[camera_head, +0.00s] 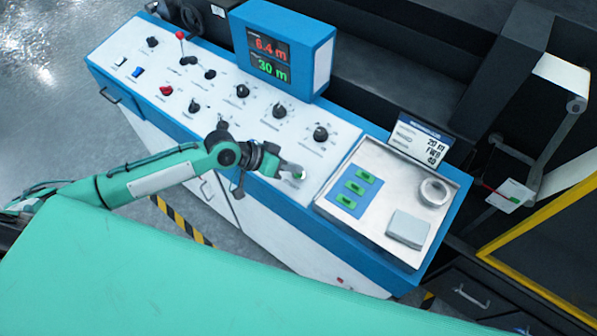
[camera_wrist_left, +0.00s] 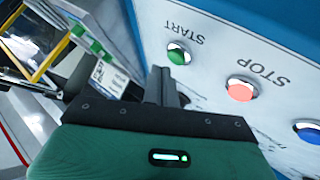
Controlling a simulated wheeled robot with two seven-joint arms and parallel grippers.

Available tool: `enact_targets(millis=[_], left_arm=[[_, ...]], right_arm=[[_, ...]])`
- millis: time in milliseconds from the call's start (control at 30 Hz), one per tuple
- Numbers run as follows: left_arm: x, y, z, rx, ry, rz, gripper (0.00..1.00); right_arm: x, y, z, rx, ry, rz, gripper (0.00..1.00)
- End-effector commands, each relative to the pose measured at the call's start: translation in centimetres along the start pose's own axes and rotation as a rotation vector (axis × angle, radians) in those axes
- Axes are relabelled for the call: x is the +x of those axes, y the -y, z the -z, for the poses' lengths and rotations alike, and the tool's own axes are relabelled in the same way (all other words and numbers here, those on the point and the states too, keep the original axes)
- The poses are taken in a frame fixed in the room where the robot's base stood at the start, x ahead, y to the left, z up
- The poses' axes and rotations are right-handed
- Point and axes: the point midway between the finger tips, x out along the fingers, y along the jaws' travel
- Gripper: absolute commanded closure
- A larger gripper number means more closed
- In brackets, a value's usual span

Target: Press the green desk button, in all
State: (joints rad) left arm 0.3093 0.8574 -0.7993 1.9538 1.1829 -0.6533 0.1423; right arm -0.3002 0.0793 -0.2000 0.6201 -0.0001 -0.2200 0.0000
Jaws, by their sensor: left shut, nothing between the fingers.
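The green button (camera_wrist_left: 179,54), domed in a metal ring under the word START, is on the white panel in the left wrist view. My left gripper (camera_wrist_left: 158,75) is shut and empty, its fingertips just left of and below the button in that view. I cannot tell whether they touch it. In the head view, my left gripper (camera_head: 297,173) is over the front edge of the control desk (camera_head: 120,75), with a small green spot at its tips. My right gripper is not in view.
A red STOP button (camera_wrist_left: 241,88) and a blue button (camera_wrist_left: 309,131) sit beside the green one. The desk top has several black knobs (camera_head: 279,111), a display box (camera_head: 318,60) and a metal tray (camera_head: 385,240) with green pieces (camera_head: 355,187), a tape roll (camera_head: 436,192) and a grey block (camera_head: 408,229).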

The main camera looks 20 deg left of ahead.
Motion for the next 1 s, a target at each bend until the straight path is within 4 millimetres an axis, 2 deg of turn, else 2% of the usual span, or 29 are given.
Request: enact_targets(millis=[733,1000], left_arm=[[0.01,0.01,-0.01,0.0,0.0,0.0,1.0],[0.56,0.38,-0.42,-0.001,0.0,0.0,1.0]], right_arm=[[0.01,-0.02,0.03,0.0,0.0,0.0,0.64],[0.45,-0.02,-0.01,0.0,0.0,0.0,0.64]])
